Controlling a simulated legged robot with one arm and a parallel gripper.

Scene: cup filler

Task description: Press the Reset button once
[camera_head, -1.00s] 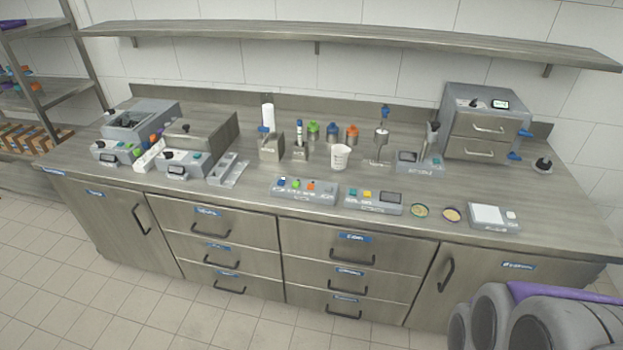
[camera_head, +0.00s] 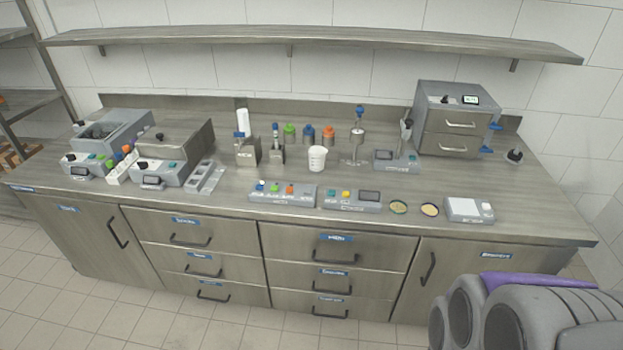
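No button can be read as Reset; the labels are too small. A grey button panel (camera_head: 283,200) near the counter's front edge has blue, green and orange buttons. Right of it, a second grey panel (camera_head: 340,204) has a teal button (camera_head: 331,194), a yellow button (camera_head: 346,194) and a dark display (camera_head: 369,195). At the left, several machines also carry small coloured buttons, such as the grey unit (camera_head: 160,172). My gripper is not in view. Grey, rounded parts with a purple strip, likely my own arm, fill the lower right corner, in front of the counter.
A white cup (camera_head: 317,160) stands behind the panels. Two small round dishes (camera_head: 398,207) and a flat scale (camera_head: 463,210) lie to their right. A grey two-drawer machine (camera_head: 450,118) stands at the back right. A long shelf (camera_head: 300,37) runs above the steel counter (camera_head: 545,215).

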